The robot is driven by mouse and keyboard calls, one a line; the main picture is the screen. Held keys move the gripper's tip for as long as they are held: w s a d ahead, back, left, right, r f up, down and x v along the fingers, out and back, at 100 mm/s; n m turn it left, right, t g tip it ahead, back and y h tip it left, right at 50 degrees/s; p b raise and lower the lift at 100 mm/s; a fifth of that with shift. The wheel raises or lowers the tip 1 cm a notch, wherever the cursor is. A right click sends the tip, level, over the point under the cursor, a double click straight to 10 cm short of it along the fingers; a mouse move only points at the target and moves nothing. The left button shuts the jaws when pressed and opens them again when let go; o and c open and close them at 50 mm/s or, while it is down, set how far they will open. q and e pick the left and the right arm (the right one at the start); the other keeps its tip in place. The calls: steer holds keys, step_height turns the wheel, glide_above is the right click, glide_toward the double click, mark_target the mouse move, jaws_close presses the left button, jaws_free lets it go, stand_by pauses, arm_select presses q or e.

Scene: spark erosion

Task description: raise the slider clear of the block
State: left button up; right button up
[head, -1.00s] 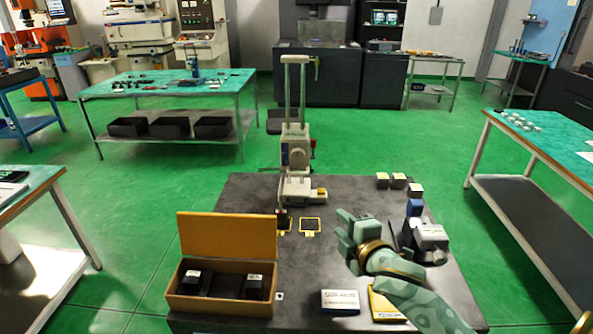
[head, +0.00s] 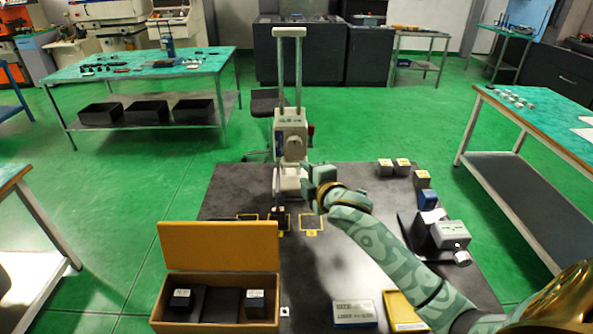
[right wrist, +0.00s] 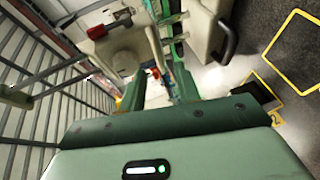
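The slider (head: 290,143) is a light grey carriage on two upright metal posts at the table's far edge, with a red part at its right side. Its lower end is close above the stand's base (head: 290,184). My right gripper (head: 311,178) is just right of the stand's lower part. In the right wrist view its fingers (right wrist: 157,85) are apart, with grey machine parts beyond them and no clear grasp. My left gripper is out of view.
An open orange box (head: 218,246) with dark blocks stands at the front left. Yellow outlined squares (head: 311,223) lie before the stand. Grey devices (head: 447,235) and small blocks (head: 402,164) line the right side. A labelled box (head: 354,313) lies at the front.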

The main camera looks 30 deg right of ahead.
mark_target(294, 146)
steer(key=b+x, duration=0.1)
steer(key=x, duration=0.4)
steer(key=shift+w, duration=0.35)
jaws_close()
step_height(294, 146, up, 6)
steer(key=p, duration=0.7)
steer(key=shift+r+p, duration=0.1)
steer(key=shift+p, duration=0.2)
steer(key=shift+f, duration=0.3)
jaws_free()
